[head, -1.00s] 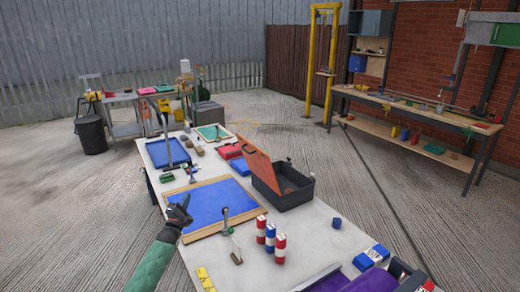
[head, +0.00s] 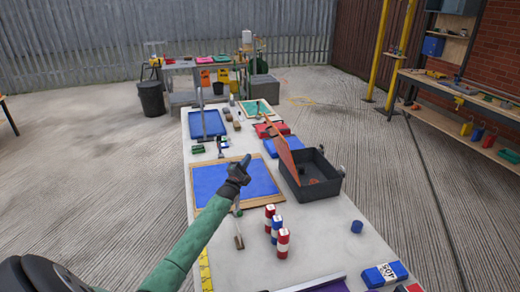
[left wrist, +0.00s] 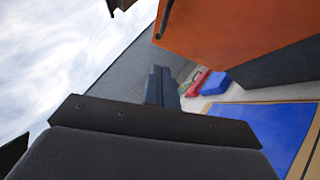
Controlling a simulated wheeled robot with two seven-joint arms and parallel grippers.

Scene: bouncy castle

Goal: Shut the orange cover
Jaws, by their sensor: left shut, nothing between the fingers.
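The orange cover (head: 286,157) stands raised and open, tilted, on the left side of a black box (head: 322,188). The box's inside is partly visible. My left gripper (head: 245,162) is shut and empty, over the blue wood-framed board (head: 231,182), to the left of the cover and apart from it. In the left wrist view, the orange cover (left wrist: 235,25) fills the upper right, and my shut fingers (left wrist: 160,86) show at the middle, below and left of it. My right gripper is not in view.
Red, white and blue blocks (head: 283,240) stand in front of the box on the long table (head: 330,235). A blue cylinder (head: 357,227) is at right. A red case (head: 270,129) and a blue one (head: 284,147) lie behind the box. A shelf bench (head: 455,90) stands at far right.

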